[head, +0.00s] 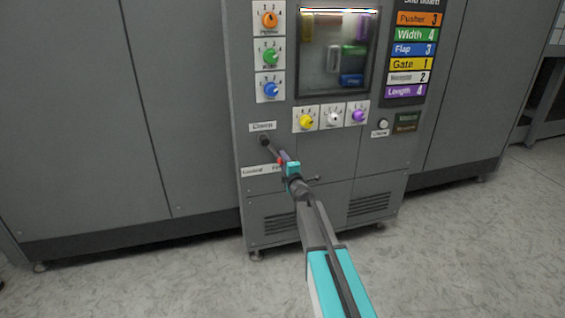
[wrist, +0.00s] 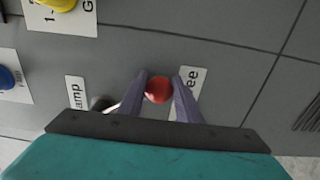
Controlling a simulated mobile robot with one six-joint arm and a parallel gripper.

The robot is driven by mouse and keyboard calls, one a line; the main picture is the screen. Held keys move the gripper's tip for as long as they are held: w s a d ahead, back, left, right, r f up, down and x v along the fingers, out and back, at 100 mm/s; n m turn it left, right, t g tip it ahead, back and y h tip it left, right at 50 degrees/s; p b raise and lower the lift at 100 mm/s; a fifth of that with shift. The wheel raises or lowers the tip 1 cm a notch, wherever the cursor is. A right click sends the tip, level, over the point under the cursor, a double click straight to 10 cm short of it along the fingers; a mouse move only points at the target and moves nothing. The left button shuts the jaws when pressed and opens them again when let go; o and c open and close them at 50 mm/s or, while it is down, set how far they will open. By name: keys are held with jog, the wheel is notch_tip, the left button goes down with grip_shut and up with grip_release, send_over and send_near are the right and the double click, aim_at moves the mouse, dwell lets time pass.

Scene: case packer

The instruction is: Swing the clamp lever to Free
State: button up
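The clamp lever has a dark pivot (head: 264,140) under the "Clamp" label (head: 262,126) on the machine's front. Its arm slants down and right to a red knob (head: 280,160), near the "Free" end of the label strip. My gripper (head: 282,157) is at the knob. In the wrist view the red knob (wrist: 159,90) sits between my two fingers (wrist: 160,88), which appear to touch both its sides. The "Free" label (wrist: 189,88) lies just beyond the right finger and is partly covered. The left finger hides part of the lever arm.
Above the lever are three dials on the left and a row of yellow (head: 306,121), white and purple dials under the window (head: 337,52). The floor in front is clear.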

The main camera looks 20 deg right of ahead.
jog(key=o, duration=0.4)
jog(key=shift+s, duration=0.2)
jog(key=shift+o, duration=0.2)
jog(key=shift+w, duration=0.1)
jog(key=s, duration=1.4)
jog(key=shift+p, duration=0.3)
jog(key=shift+d, duration=0.1)
jog(key=shift+w, duration=0.1)
